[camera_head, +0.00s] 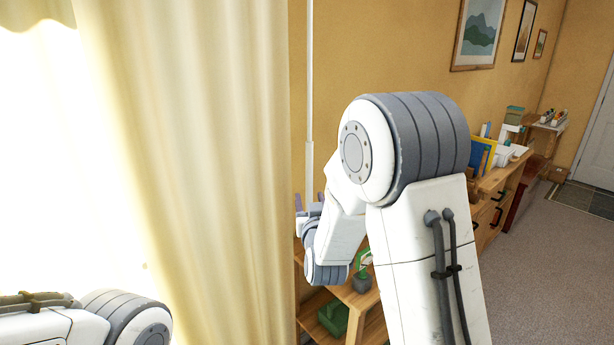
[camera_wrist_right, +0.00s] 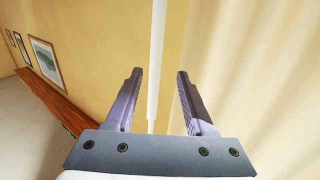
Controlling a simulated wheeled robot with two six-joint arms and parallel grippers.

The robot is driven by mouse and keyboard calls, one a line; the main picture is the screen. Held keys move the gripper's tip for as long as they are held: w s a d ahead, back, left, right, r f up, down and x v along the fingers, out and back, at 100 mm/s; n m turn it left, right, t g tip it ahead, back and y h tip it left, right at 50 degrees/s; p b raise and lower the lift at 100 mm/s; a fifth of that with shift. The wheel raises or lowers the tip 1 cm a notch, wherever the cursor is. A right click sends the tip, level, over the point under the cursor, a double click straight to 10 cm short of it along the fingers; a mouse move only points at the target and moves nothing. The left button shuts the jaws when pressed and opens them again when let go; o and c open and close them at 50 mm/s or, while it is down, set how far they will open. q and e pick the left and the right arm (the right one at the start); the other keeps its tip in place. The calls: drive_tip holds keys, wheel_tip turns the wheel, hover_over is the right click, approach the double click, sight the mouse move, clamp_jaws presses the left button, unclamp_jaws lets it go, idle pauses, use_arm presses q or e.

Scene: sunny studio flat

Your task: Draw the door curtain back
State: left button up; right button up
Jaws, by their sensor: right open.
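The cream door curtain (camera_head: 215,150) hangs in folds across the left of the head view, its right edge near the middle. Its folds also fill the right of the right wrist view (camera_wrist_right: 270,70). A thin white rod (camera_head: 309,100) hangs upright just right of that edge, with a thicker lower part. My right gripper (camera_head: 310,203) is at the rod's lower part, partly hidden by my own arm. In the wrist view the rod (camera_wrist_right: 156,60) shows between the open fingers (camera_wrist_right: 159,75), with gaps on both sides. My left gripper is out of view; only my left arm shows at lower left.
Bright light comes through at far left. A low wooden shelf (camera_head: 312,307) with a green object (camera_head: 332,318) stands below my right gripper. A wooden cabinet (camera_head: 487,205) runs along the yellow wall. Grey floor (camera_head: 550,270) is clear at right, before a white door (camera_head: 600,135).

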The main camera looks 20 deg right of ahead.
sight(308, 179)
drive_tip(key=p+x, duration=0.1)
drive_tip(key=x, duration=0.2)
drive_tip(key=p+x, duration=0.1)
drive_tip(key=x, duration=0.2)
drive_tip(key=r+p+x, duration=0.1)
drive_tip(key=p+x, duration=0.1)
drive_tip(key=x, duration=0.1)
drive_tip(key=shift+w+d, duration=0.2)
drive_tip(key=shift+d, duration=0.2)
drive_tip(key=shift+w+d+f, duration=0.15)
drive_tip(key=shift+w, duration=0.35)
clamp_jaws()
idle(0.6)
